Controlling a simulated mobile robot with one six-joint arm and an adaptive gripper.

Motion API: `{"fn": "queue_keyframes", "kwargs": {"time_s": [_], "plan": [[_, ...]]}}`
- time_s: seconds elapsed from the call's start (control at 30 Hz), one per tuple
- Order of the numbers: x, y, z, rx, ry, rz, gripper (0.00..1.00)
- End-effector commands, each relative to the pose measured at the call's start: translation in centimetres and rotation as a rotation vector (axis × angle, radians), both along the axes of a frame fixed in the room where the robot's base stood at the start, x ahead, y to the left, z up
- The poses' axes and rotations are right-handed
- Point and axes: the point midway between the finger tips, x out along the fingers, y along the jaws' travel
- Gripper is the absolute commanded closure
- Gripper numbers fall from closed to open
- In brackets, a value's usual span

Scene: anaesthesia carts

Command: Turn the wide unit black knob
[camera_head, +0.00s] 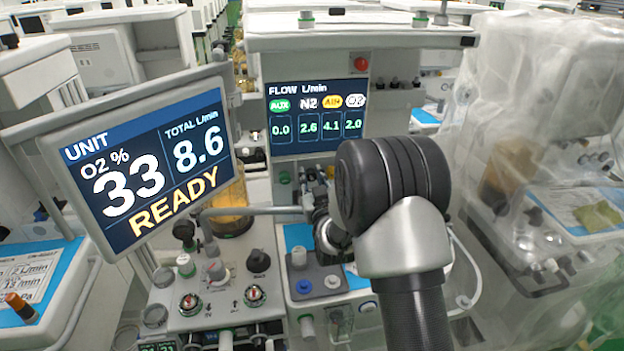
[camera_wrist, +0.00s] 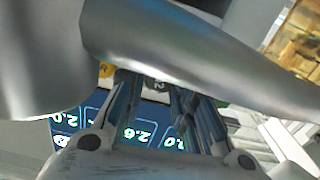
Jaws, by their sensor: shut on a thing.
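The wide unit with the flow screen (camera_head: 317,117) stands in the middle of the head view. The screen reads AUX 0.0, N2 2.6, AIR 4.1 and O2 2.0. My gripper (camera_head: 320,196) is in front of the small controls below this screen, partly hidden by my arm. In the wrist view my gripper's fingers (camera_wrist: 160,88) reach across the screen, in line with the N2 column. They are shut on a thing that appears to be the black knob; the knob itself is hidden.
A tilted monitor (camera_head: 150,160) at the left reads READY. A lower panel (camera_head: 215,290) carries several other knobs, including a black one (camera_head: 258,261). A plastic-covered cart (camera_head: 550,160) stands close on the right.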

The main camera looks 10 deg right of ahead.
Motion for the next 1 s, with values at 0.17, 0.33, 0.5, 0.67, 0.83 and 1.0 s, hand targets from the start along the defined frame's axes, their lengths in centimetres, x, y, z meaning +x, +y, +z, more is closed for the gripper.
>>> {"fn": "queue_keyframes", "kwargs": {"time_s": [0.17, 0.33, 0.5, 0.67, 0.83, 1.0], "plan": [[-0.01, 0.00, -0.02, 0.030, 0.000, 0.000, 0.99], [0.00, 0.00, -0.02, 0.110, 0.000, 0.000, 0.99], [0.00, -0.01, -0.03, 0.241, 0.000, 0.000, 0.99], [0.00, -0.02, -0.03, 0.391, 0.000, 0.000, 0.99], [0.00, -0.02, -0.04, 0.553, 0.000, 0.000, 0.99], [0.00, -0.03, -0.04, 0.714, 0.000, 0.000, 0.99]]}}
